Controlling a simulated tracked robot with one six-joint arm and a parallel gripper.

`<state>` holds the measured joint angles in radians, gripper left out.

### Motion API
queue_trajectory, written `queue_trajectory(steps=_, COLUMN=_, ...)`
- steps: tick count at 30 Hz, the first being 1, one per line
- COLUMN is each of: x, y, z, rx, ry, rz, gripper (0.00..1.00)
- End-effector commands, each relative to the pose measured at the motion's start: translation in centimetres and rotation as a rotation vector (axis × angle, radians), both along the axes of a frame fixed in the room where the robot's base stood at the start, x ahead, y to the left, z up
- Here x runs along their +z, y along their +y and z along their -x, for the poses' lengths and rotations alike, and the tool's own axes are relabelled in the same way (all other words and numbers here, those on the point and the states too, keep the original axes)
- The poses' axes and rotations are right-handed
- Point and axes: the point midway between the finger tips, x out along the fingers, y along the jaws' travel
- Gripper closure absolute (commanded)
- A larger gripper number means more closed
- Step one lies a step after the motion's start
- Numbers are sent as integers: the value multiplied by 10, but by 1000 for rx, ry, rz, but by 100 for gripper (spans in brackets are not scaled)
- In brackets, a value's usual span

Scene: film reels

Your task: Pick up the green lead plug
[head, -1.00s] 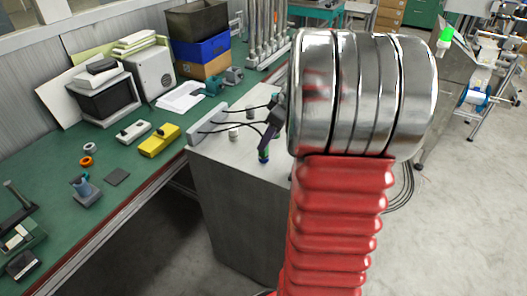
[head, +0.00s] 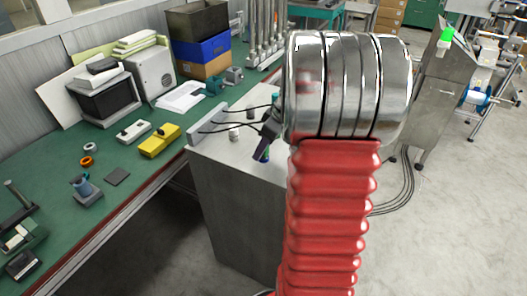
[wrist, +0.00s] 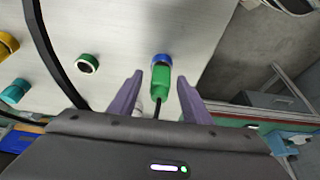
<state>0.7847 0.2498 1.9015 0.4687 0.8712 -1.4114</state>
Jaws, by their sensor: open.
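The green lead plug (wrist: 160,78) stands at a blue-ringed socket (wrist: 161,59) in the wrist view, with a black lead trailing from it towards my gripper. My gripper (wrist: 158,77) is open, one purple finger on each side of the plug, with visible gaps. In the head view my gripper (head: 262,154) is low over the front of the grey cabinet top and mostly hides the plug. Whether the fingers are level with the plug in depth is hard to tell.
An empty green-ringed socket (wrist: 87,63) lies left of the plug; yellow (wrist: 7,45) and teal (wrist: 15,92) pieces are further left. Black leads arch over the cabinet (head: 235,200). A green bench (head: 60,195) with a yellow box (head: 160,140) stands to the left.

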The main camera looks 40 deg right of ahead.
Motion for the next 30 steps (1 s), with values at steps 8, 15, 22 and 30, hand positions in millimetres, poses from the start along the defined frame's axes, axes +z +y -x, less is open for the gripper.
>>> queue_trajectory(steps=8, x=0, y=0, z=0, rx=0, ry=0, rz=0, gripper=72)
queue_trajectory(steps=15, x=0, y=0, z=0, rx=-1, ry=0, rz=0, gripper=89)
queue_trajectory(steps=22, x=0, y=-1, z=0, rx=-1, ry=0, rz=1, gripper=100)
queue_trajectory(steps=30, x=4, y=-1, z=0, rx=-1, ry=-2, rz=1, gripper=100)
